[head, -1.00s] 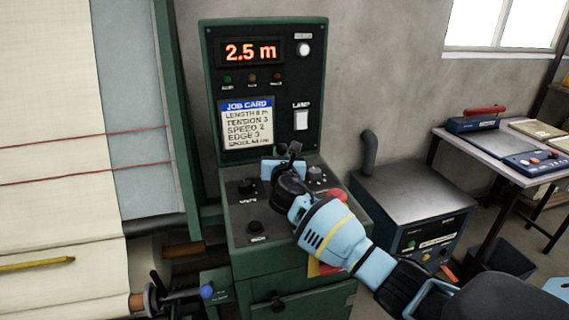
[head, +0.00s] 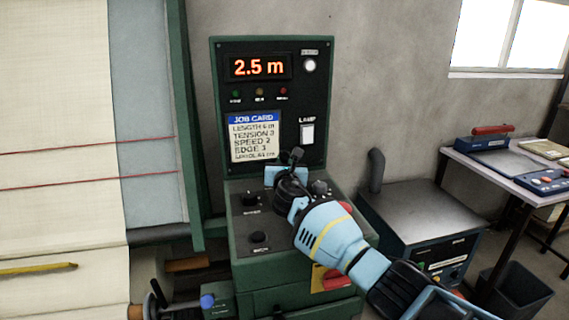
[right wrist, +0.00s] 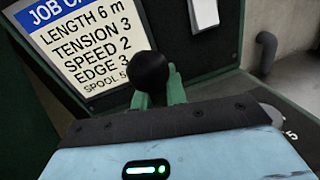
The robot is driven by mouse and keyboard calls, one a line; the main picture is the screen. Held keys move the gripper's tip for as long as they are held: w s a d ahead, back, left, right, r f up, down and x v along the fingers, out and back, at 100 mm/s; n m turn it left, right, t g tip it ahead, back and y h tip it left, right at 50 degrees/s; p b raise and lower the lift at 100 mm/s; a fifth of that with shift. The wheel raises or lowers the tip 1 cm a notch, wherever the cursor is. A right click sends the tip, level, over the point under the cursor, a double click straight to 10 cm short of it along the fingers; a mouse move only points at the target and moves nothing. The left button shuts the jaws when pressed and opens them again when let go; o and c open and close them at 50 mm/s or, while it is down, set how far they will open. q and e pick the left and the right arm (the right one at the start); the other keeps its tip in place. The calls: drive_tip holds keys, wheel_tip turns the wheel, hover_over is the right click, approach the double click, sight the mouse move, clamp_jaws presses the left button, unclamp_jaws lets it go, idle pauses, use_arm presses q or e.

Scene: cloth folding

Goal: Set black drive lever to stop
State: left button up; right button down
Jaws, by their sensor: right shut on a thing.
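The black drive lever, with a round black knob (head: 297,155), stands at the back of the green console's sloped top, below the job card. My right gripper (head: 288,178) is shut on the lever just below the knob. In the right wrist view the black knob (right wrist: 150,72) sticks up beyond my gripper body, between greenish finger parts (right wrist: 160,92). The lever's lower part and slot are hidden by my gripper, and its position marks cannot be read.
The green console (head: 300,255) carries dials (head: 250,198), a red button (head: 346,206), a lit "2.5 m" display (head: 259,67) and a job card (head: 254,137). A cloth roll machine (head: 60,200) stands left. A grey metal box (head: 425,205) and a table (head: 500,170) stand right.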

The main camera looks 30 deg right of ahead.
use_arm(q)
drive_tip(key=shift+s+f, duration=0.1)
use_arm(e)
drive_tip(key=shift+f, duration=0.2)
drive_tip(key=c, duration=1.5)
unclamp_jaws()
drive_tip(key=shift+w+f, duration=0.1)
use_arm(q)
drive_tip(key=shift+s+f, duration=0.2)
drive_tip(key=shift+s, duration=0.1)
use_arm(e)
drive_tip(key=shift+o, duration=0.5)
drive_tip(key=p+v, duration=0.1)
drive_tip(key=v, duration=0.2)
drive_tip(key=p+v, duration=0.1)
drive_tip(key=v, duration=0.2)
drive_tip(key=shift+s+a+r, duration=0.1)
drive_tip(key=shift+s+r, duration=0.15)
drive_tip(key=shift+s, duration=0.1)
drive_tip(key=shift+s+a+f, duration=0.15)
drive_tip(key=shift+s+a, duration=0.1)
drive_tip(key=shift+s, duration=0.25)
use_arm(q)
drive_tip(key=shift+t, duration=0.3)
drive_tip(key=w+r, duration=0.2)
drive_tip(key=r, duration=0.1)
drive_tip(key=shift+w+a+r, duration=0.1)
drive_tip(key=shift+w+r, duration=0.05)
